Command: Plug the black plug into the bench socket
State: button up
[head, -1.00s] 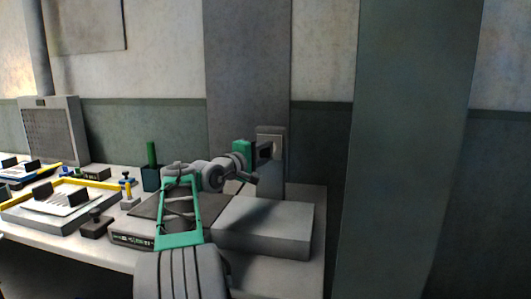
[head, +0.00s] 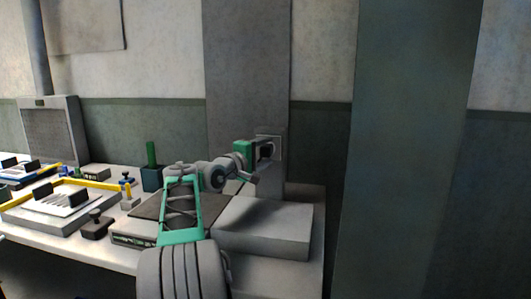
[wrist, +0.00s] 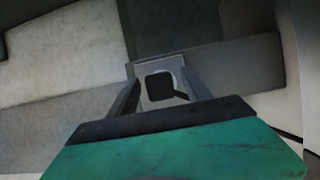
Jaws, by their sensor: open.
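The bench socket is a pale square plate (head: 277,141) on a grey upright post at the back of the bench. It also shows as a light plate beyond the fingers in the wrist view (wrist: 149,70). The black plug (wrist: 159,87) is a dark rounded square against that plate, between my fingers. How deep it sits in the socket cannot be told. My gripper (head: 266,151) is at the socket, its fingers partly covering the plate in the head view. In the wrist view my gripper (wrist: 160,93) is open, with pale gaps between the fingers and the plug.
A grey block (head: 262,229) lies below my forearm at the bench's right end. A dark green pot with a green rod (head: 152,177), a black-knobbed piece (head: 97,226) and a yellow-edged tray (head: 20,217) stand left. A wide pillar (head: 408,150) rises right of the bench.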

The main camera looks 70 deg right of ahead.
jog(key=v, duration=0.7)
jog(key=shift+a, duration=0.4)
jog(key=shift+w, duration=0.1)
